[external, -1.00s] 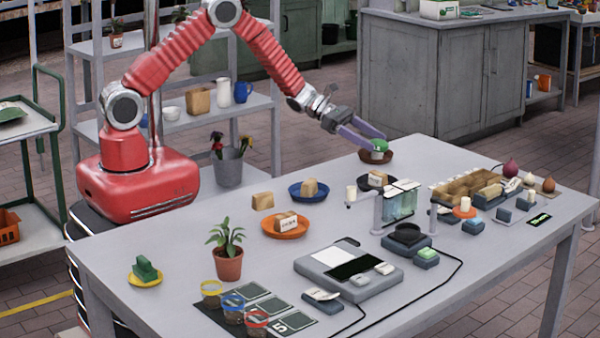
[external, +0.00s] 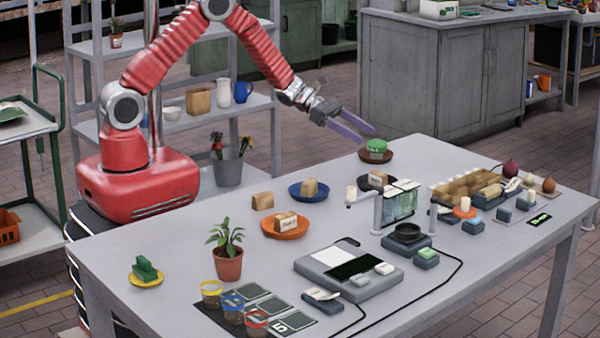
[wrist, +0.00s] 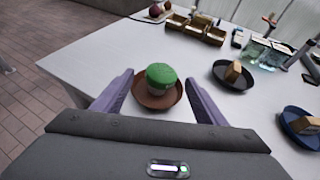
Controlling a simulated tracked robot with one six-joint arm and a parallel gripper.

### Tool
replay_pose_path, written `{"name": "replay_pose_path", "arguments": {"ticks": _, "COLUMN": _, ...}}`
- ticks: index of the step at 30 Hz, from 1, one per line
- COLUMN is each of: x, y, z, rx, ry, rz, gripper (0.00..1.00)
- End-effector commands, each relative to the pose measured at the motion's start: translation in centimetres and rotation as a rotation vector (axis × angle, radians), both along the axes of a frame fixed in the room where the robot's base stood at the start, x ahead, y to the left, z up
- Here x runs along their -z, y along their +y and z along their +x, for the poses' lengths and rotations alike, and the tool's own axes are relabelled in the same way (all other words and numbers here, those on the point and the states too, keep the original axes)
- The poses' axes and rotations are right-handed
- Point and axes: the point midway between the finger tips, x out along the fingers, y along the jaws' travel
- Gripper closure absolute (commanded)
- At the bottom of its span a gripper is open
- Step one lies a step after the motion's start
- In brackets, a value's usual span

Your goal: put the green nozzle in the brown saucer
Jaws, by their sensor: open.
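My gripper (external: 368,136) is open and empty, above and to the left of the saucer in the external view. In the wrist view its two purple fingers are spread, one on each side of the saucer, and neither holds the nozzle.
A black saucer (external: 364,184) with a tan block, a blue saucer (external: 297,193) and an orange saucer (external: 272,229) stand nearby. A wooden divided tray (external: 453,191) lies further right. The table is bare right of the brown saucer.

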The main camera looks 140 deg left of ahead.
Motion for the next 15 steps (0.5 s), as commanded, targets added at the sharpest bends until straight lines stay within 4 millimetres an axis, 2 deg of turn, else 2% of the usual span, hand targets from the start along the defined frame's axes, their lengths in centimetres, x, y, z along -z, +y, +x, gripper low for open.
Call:
{"name": "replay_pose_path", "arguments": {"ticks": 11, "x": -0.1, "y": -0.1, "z": 0.1, "rx": 0.003, "ry": 0.0, "rz": 0.001, "gripper": 0.34}}
{"name": "replay_pose_path", "arguments": {"ticks": 15, "x": -1.0, "y": -1.4, "z": 1.6, "rx": 0.053, "ry": 0.016, "rz": 0.026, "gripper": 0.34}}
